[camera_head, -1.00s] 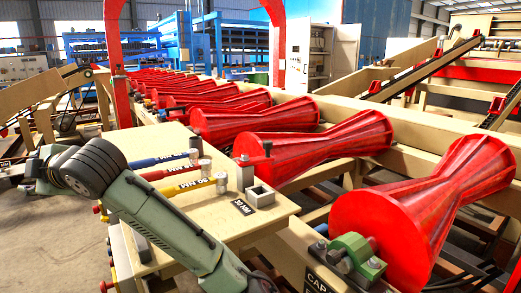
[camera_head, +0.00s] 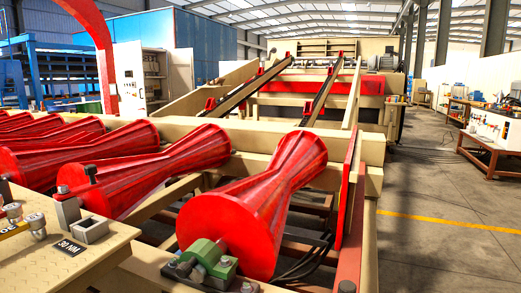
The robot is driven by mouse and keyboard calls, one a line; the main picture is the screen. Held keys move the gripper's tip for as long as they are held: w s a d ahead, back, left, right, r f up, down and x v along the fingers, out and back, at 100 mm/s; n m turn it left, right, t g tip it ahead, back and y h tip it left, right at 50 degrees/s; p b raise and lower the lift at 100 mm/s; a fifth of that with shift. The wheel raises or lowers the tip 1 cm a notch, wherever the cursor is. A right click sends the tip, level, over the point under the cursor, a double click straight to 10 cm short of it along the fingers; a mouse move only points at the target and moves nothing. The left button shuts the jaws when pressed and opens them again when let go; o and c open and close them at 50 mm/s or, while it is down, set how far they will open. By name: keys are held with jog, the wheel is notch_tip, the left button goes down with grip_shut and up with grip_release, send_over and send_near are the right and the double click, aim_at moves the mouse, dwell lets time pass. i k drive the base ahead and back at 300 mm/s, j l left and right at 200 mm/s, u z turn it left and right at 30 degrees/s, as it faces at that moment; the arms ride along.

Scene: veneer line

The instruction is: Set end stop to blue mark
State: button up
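I cannot make out an end stop or a blue mark for certain in this view. A red upright plate (camera_head: 352,185) stands at the right end of the roller line, beside the nearest red hourglass roller (camera_head: 248,212). A green bearing block (camera_head: 207,257) sits at that roller's near end. My gripper and arm are not in view.
A beige bench top (camera_head: 75,250) at lower left carries a "30 NM" label (camera_head: 70,247), an open square metal socket (camera_head: 90,230) and silver knobs (camera_head: 36,226). Inclined conveyors (camera_head: 322,88) stand behind. Open floor (camera_head: 440,250) with a yellow line lies to the right.

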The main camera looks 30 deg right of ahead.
aim_at(351, 201)
jog(key=z, duration=1.55)
